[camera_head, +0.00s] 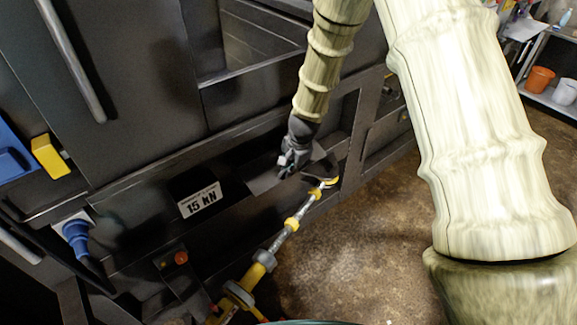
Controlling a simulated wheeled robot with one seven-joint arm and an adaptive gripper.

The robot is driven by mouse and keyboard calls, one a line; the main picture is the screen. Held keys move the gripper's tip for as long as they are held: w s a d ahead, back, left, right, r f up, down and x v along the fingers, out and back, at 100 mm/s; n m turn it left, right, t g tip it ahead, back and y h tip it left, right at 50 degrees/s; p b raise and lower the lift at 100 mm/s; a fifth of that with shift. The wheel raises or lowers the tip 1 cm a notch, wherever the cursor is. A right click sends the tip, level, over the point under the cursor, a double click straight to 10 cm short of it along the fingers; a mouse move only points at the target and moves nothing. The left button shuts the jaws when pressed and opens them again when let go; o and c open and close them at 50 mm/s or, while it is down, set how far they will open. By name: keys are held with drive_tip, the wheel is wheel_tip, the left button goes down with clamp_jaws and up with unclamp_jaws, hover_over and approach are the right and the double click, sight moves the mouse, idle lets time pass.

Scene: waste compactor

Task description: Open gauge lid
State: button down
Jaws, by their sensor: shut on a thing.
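My gripper (287,167) is low in front of the dark compactor (130,150), right of the "15 kN" label. It is shut on what appears to be the edge of a small dark lid (320,168). The lid stands just above a yellow-rimmed round fitting, likely the gauge (330,182), at the upper end of a yellow and grey pipe (290,226). The fingers and the lid are small and dark here, so the exact contact and the lid's angle cannot be made out. The gauge face is not clearly visible.
The "15 kN" label (199,200) is left of my gripper. A blue plug with a cable (76,232) and an orange button (181,258) are at lower left. Brown floor (370,240) is open right of the pipe. Orange (540,79) and white buckets (564,92) stand on a far shelf.

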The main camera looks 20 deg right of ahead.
drive_tip(key=r+p, duration=0.1)
drive_tip(key=r, duration=0.1)
drive_tip(key=r+p, duration=0.1)
drive_tip(key=r, duration=0.1)
drive_tip(key=shift+w+a, duration=0.1)
drive_tip(key=shift+w, duration=0.3)
drive_tip(key=shift+w+a+r+p, duration=0.1)
drive_tip(key=shift+w+r+p, duration=0.2)
drive_tip(key=shift+r, duration=0.15)
drive_tip(key=shift+w+a+r+p, duration=0.15)
drive_tip(key=shift+r+p, duration=0.1)
drive_tip(key=shift+r, duration=0.15)
drive_tip(key=shift+w+a+r+p, duration=0.15)
drive_tip(key=shift+w+r+p, duration=0.15)
drive_tip(key=shift+w+r, duration=0.25)
drive_tip(key=shift+r, duration=0.1)
drive_tip(key=c, duration=1.6)
unclamp_jaws()
drive_tip(key=shift+a, duration=0.1)
drive_tip(key=shift+o, duration=0.2)
drive_tip(key=shift+s, duration=0.1)
drive_tip(key=v, duration=1.1)
drive_tip(key=shift+r, duration=0.35)
